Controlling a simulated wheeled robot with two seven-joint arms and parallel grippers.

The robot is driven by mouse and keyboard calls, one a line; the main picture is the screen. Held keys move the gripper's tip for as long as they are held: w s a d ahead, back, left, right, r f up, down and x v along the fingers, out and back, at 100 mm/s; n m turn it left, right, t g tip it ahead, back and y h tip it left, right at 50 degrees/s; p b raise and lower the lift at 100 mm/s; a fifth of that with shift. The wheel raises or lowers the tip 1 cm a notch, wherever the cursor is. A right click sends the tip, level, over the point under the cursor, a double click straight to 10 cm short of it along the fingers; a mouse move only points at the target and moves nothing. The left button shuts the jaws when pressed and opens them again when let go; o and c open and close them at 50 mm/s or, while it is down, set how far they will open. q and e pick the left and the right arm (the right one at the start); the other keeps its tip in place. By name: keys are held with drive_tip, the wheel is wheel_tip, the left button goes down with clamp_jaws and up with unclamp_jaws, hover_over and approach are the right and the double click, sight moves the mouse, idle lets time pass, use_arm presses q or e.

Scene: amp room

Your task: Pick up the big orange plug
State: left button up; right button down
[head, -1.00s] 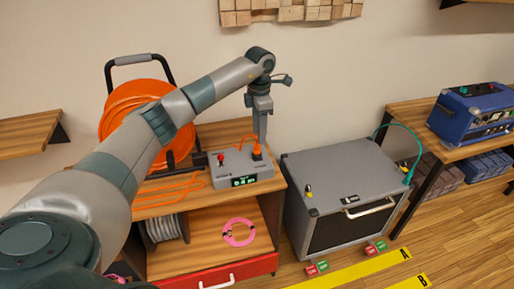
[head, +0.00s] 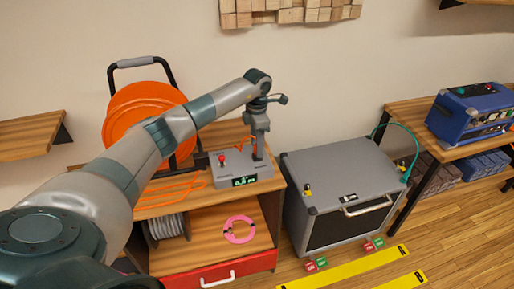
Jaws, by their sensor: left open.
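The big orange plug stands in the right side of the grey box (head: 228,170), on top of the wooden cabinet. It is now almost wholly hidden behind my left gripper (head: 259,152). A bit of orange cable (head: 247,142) shows just left of the fingers. My left gripper points down, with its fingers low at the plug's place over the box. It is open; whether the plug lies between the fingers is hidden. My right gripper is not in view.
The box has a red button (head: 221,159) and a lit display (head: 244,181). An orange cable reel (head: 130,105) stands behind my left arm. A grey amp (head: 340,168) stands right of the cabinet. A pink cable coil (head: 239,229) lies on the lower shelf.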

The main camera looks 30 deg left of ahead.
use_arm(q)
drive_tip(key=shift+f, duration=0.6)
clamp_jaws()
drive_tip(key=shift+r, duration=0.15)
